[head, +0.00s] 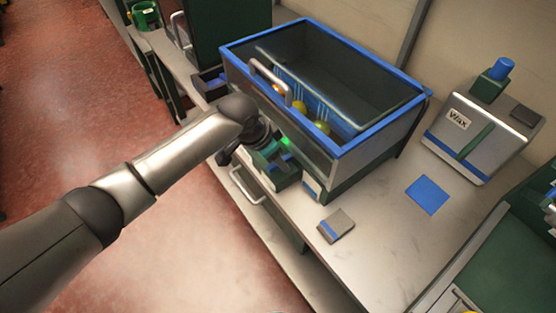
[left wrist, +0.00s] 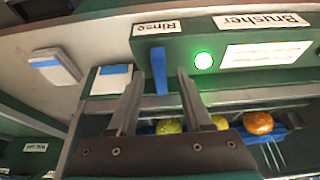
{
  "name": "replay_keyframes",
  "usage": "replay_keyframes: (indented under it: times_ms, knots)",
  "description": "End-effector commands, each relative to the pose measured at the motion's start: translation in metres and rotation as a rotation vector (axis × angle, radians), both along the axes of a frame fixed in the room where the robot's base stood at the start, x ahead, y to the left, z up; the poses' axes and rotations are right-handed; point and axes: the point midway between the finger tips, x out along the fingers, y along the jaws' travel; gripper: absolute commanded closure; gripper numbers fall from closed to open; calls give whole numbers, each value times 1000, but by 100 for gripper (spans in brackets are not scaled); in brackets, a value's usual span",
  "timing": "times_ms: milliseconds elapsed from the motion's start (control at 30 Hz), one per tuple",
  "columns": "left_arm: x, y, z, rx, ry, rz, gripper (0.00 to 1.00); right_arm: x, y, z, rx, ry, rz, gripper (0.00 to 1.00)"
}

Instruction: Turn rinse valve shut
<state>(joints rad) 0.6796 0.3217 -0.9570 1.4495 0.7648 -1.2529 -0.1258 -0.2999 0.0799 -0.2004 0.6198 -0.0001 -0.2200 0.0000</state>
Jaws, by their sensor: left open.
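The rinse valve's blue lever (left wrist: 159,72) is on a green panel beside an upside-down "Rinse" label (left wrist: 156,28) in the left wrist view. My left gripper (left wrist: 161,80) is open, with one finger on each side of the lever as seen there. A gap shows between each finger and the lever; I cannot tell how deep the fingers reach. In the head view my left gripper (head: 262,145) is at the front of the blue-rimmed washer bin (head: 388,119), and my wrist hides most of the lever area. My right gripper is not in view.
A green light (left wrist: 203,61) glows beside the lever, near a "Brusher" label (left wrist: 262,20). Several yellow and orange fruits (left wrist: 258,123) lie in the bin. A metal handle (head: 270,81) stands out from the bin's front. A wax unit (head: 476,137) stands at the right.

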Motion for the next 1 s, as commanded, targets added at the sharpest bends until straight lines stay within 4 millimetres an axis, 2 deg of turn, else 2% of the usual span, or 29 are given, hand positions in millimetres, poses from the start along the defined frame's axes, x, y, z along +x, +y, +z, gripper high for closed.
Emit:
replay_keyframes:
  times_ms: [400,833,1000]
  knots:
    - [2,-2,-6,0,-2,-1,50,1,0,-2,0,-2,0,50]
    - [2,-2,-6,0,-1,0,98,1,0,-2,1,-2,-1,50]
    - [2,-2,-6,0,-1,0,100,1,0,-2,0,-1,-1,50]
